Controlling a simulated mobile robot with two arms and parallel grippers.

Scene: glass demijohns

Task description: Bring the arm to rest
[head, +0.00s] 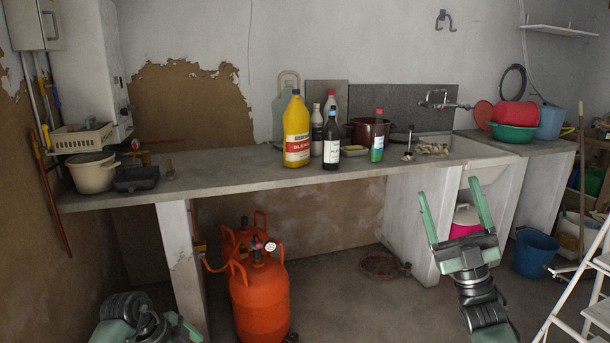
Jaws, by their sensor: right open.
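My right gripper (448,190) is in the lower right of the head view, in front of the counter's sink end. Its two green fingers point up and stand wide apart, with nothing between them. The dark wrist below it runs down to the bottom edge. My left gripper (150,326) shows only in part at the bottom left edge, low in front of the counter. Its green and dark parts are cut off by the frame, so I cannot tell whether its jaws are open.
A long concrete counter (225,178) carries a yellow bleach bottle (296,132), other bottles and a pot (370,133). Orange gas cylinders (260,300) stand below. A blue bucket (535,253) and a white stepladder (585,290) are at right. Floor between cylinders and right gripper is mostly clear.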

